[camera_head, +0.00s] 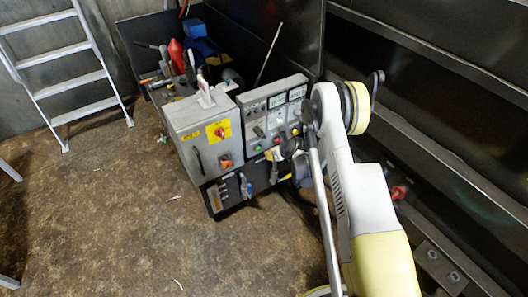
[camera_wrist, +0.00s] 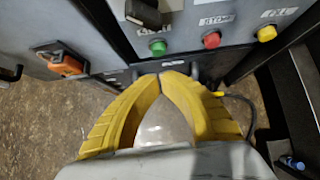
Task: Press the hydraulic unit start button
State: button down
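The grey control panel (camera_head: 252,122) carries gauges and a row of buttons along its lower edge. In the wrist view a green button (camera_wrist: 157,47), a red button (camera_wrist: 211,40) and a yellow button (camera_wrist: 266,33) sit in a row under white labels. The label above the red one seems to read STOP; the green one's label is partly hidden by a dark knob (camera_wrist: 142,12). My gripper (camera_wrist: 161,73) has two yellow fingers that converge until their tips meet. The tips appear just below the green button, apart from it. In the head view my arm hides part of the panel.
A grey cabinet (camera_head: 193,135) with a red rotary switch on a yellow plate (camera_head: 219,132) adjoins the panel's left. An orange switch (camera_wrist: 61,62) is left of my fingers. Dark metal walls rise on the right. A ladder (camera_head: 62,85) leans at left; open floor lies in front.

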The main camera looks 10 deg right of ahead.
jog(key=shift+p+v, duration=0.4)
jog(key=shift+v, duration=1.35)
jog(key=s+a+r+n, duration=0.15)
jog(key=r+n, duration=0.35)
jog(key=r, duration=0.6)
jog(key=s+a+r+n, duration=0.15)
jog(key=r+n, duration=0.35)
jog(key=r, duration=0.6)
jog(key=s+r+n+h, duration=0.2)
jog(key=s+r+n, duration=0.6)
jog(key=s+r, duration=0.45)
jog(key=s+r+n, duration=0.2)
jog(key=s+n, duration=0.5)
jog(key=s, duration=0.3)
jog(key=s+a+r+n+h, duration=0.1)
jog(key=s+n, duration=0.5)
jog(key=s, duration=0.4)
jog(key=shift+s+r+n+g, duration=0.35)
jog(key=shift+s+n+g, duration=0.05)
jog(key=shift+a, duration=0.1)
